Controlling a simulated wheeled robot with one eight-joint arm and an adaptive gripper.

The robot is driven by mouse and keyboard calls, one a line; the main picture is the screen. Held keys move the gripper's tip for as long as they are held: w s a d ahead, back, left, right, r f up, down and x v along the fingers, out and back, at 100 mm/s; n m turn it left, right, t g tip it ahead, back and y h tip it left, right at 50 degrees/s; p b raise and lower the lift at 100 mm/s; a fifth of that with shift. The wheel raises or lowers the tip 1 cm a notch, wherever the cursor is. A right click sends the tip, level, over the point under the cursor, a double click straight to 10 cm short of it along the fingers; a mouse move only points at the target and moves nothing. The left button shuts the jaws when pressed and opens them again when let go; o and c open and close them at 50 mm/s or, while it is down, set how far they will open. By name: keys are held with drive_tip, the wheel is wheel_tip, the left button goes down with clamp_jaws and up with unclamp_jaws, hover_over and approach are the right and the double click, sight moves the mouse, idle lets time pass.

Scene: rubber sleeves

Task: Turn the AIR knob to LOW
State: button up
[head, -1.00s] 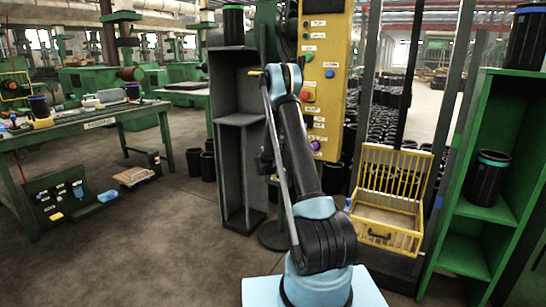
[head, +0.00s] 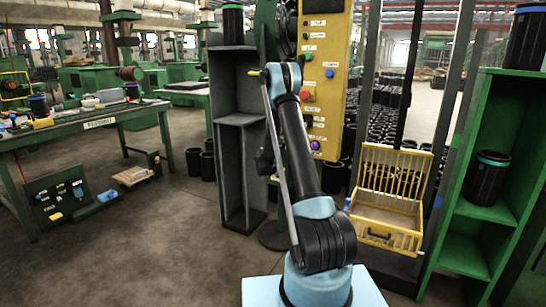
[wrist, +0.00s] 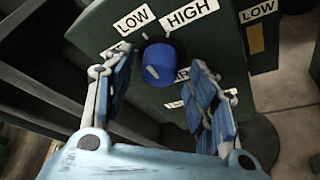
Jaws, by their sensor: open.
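A blue round knob (wrist: 158,63) sits on a dark green panel (wrist: 110,25) in the wrist view. A LOW label (wrist: 133,20) is at its upper left and a HIGH label (wrist: 191,13) at its upper right. A label below the knob is partly covered by my right finger, so its word is not fully readable. My gripper (wrist: 163,72) is open, with one finger on each side of the knob; I cannot tell whether either touches it. The knob's pointer direction is unclear. In the head view my arm hides the gripper.
Another LOW label (wrist: 258,11) is at the wrist view's right. In the head view, a yellow control panel (head: 325,50) stands behind my arm. A yellow wire basket (head: 390,190) and a green shelf (head: 485,213) are to the right, a grey shelf (head: 240,119) to the left.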

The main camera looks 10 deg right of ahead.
drive_tip(key=v, duration=1.1)
drive_tip(key=shift+s, duration=0.15)
drive_tip(key=s+d+r+m+g, duration=0.2)
drive_tip(key=s+d+r+m, duration=0.15)
drive_tip(key=s, duration=0.45)
drive_tip(key=s+d+r+m+g, duration=0.2)
drive_tip(key=s+r+m, duration=0.2)
drive_tip(key=s, duration=0.5)
drive_tip(key=s+d+r+m+g, duration=0.2)
drive_tip(key=s+d+r+m, duration=0.15)
drive_tip(key=s, duration=0.45)
drive_tip(key=s+a+f+m+g+y, duration=0.1)
drive_tip(key=s+a+f+m+g, duration=0.1)
drive_tip(key=s, duration=1)
drive_tip(key=s+a+f+m+g+y, duration=0.1)
drive_tip(key=s+m, duration=0.4)
drive_tip(key=s, duration=0.7)
drive_tip(key=s+a+f+m+g+y, duration=0.2)
drive_tip(key=s+f+m+y, duration=0.1)
drive_tip(key=s, duration=0.9)
drive_tip(key=shift+a+f+m+g, duration=0.35)
drive_tip(key=shift+f+m, duration=0.35)
drive_tip(key=shift+f, duration=0.3)
